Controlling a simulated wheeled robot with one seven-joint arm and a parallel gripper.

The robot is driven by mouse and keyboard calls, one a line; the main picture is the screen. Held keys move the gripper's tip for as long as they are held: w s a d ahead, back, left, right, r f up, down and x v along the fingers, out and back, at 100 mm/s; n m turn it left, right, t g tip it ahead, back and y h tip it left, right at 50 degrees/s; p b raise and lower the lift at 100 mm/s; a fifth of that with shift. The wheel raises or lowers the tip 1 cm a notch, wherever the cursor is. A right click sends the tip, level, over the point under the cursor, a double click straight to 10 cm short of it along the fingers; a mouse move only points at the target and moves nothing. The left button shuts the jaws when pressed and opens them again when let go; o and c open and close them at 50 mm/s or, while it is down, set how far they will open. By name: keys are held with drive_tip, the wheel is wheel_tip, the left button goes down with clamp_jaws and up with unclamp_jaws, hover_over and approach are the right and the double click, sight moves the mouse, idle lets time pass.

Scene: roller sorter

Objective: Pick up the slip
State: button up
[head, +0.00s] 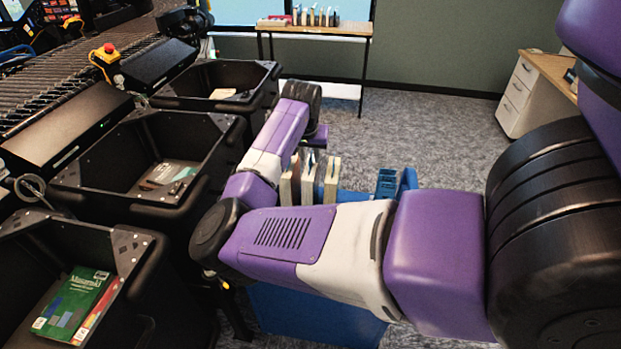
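I cannot make out a slip for certain in the head view. My arm reaches across the middle of the picture, and its far end bends down over a row of upright books (311,185). My gripper (313,152) is at that far end, small and mostly hidden by the wrist, just above or behind the books. I cannot tell whether its fingers are open or shut, or whether it touches anything.
Black bins stand along the roller conveyor (50,75) at left: a near one (150,285) with a green book (75,305), a middle one (225,150) with books, and a far one (262,80). A blue cart (310,315) is below my arm. Carpet at right is clear.

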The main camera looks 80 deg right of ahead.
drive_tip(key=x, duration=0.2)
drive_tip(key=shift+d+f, duration=0.25)
drive_tip(key=shift+f, duration=0.05)
drive_tip(key=shift+c, duration=0.4)
clamp_jaws()
drive_tip(key=shift+r, duration=0.1)
